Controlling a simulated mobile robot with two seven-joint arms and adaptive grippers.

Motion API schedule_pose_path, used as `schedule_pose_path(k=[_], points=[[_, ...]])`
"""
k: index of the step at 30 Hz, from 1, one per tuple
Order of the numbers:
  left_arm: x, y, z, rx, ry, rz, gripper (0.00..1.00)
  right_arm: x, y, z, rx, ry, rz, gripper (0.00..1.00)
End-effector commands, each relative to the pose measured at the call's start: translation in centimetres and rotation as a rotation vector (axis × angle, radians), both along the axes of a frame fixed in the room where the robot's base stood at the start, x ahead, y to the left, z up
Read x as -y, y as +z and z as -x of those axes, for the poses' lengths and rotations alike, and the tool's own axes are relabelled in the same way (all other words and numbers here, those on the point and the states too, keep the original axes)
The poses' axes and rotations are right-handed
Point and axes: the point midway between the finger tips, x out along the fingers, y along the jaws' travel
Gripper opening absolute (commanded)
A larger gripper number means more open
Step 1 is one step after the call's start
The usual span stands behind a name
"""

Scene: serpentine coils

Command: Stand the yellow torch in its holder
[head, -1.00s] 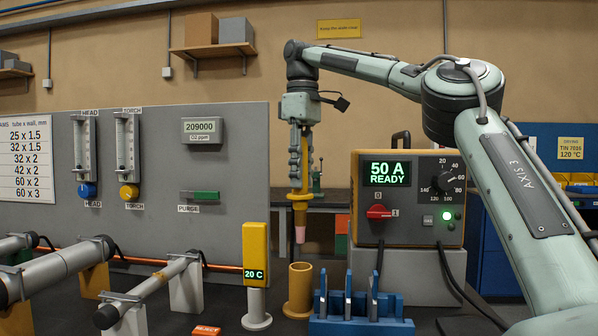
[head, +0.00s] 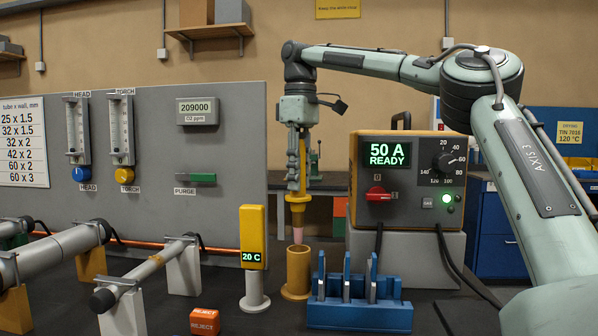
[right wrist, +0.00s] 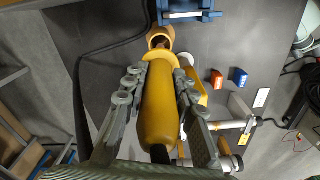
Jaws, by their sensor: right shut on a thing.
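The yellow torch (head: 298,200) hangs upright, its pink nozzle (head: 297,234) pointing down. My right gripper (head: 296,185) is shut on its handle, which also shows between the fingers in the right wrist view (right wrist: 160,110). The holder, an ochre open-topped cup (head: 296,275), stands on the bench directly below the torch; it also shows in the right wrist view (right wrist: 160,36). My left gripper is not in view.
A yellow 20 C gauge on a post (head: 253,250) stands close left of the holder. A blue rack (head: 360,315) is close at the right front, with the power unit (head: 408,185) behind it. An orange REJECT block (head: 204,322) lies at the front.

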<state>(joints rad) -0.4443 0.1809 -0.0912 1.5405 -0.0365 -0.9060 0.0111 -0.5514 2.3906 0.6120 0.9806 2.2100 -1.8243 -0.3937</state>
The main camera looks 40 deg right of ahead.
Motion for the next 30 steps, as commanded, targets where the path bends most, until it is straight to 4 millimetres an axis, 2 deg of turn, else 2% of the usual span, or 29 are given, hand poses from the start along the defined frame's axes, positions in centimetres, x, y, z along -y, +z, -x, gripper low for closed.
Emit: schedule_pose_path(k=[9, 15, 30], points=[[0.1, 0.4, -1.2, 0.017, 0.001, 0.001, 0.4, 0.0, 0.0, 0.1, 0.001, 0.001, 0.0, 0.0], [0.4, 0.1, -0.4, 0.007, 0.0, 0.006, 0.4, 0.0, 0.0, 0.1, 0.001, 0.0, 0.0, 0.0], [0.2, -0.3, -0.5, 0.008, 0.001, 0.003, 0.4, 0.0, -2.0, 0.1, 0.001, 0.0, 0.0, 0.0]])
